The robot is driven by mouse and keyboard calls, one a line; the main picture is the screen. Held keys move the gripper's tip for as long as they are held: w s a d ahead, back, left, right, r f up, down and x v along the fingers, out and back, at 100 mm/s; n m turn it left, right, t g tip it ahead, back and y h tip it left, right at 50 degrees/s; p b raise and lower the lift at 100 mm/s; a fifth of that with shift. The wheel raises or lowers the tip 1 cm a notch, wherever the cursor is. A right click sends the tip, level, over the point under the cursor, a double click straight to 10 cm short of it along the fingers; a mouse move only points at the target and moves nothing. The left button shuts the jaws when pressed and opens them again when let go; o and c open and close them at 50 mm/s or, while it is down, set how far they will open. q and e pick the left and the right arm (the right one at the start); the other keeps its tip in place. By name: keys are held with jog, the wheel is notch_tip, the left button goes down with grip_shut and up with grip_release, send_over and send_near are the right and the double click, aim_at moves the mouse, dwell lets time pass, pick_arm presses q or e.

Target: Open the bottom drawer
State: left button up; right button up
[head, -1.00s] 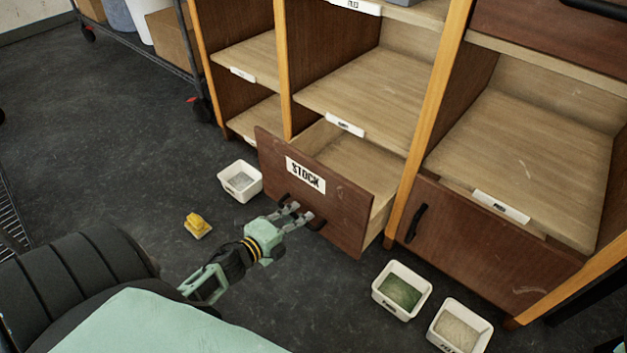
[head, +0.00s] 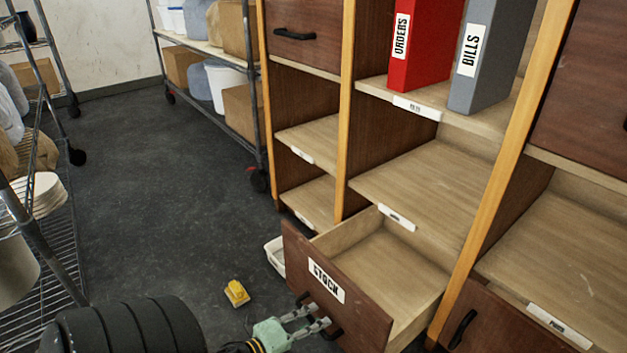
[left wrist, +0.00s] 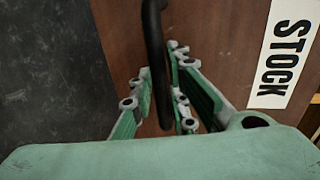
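The bottom drawer (head: 368,322) with the "STOCK" label (head: 326,281) stands pulled out of the cabinet, its inside bare where it shows. Its black handle (head: 336,335) is on the front and also runs down the left wrist view (left wrist: 153,30). My left gripper (head: 320,315) is at the drawer front. In the left wrist view its fingers (left wrist: 160,62) lie on either side of the handle, close against it. The front's lower edge is cut off in the head view. My right gripper is not in view.
A yellow object (head: 237,293) lies on the floor left of the drawer. A white bin (head: 273,253) stands partly hidden behind the drawer front. Red (head: 409,62) and grey binders (head: 474,85) stand on a shelf above. Wire racks flank open floor at left.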

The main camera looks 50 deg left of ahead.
pick_arm(q)
jog(key=shift+o, duration=1.4)
jog(key=v, duration=1.2)
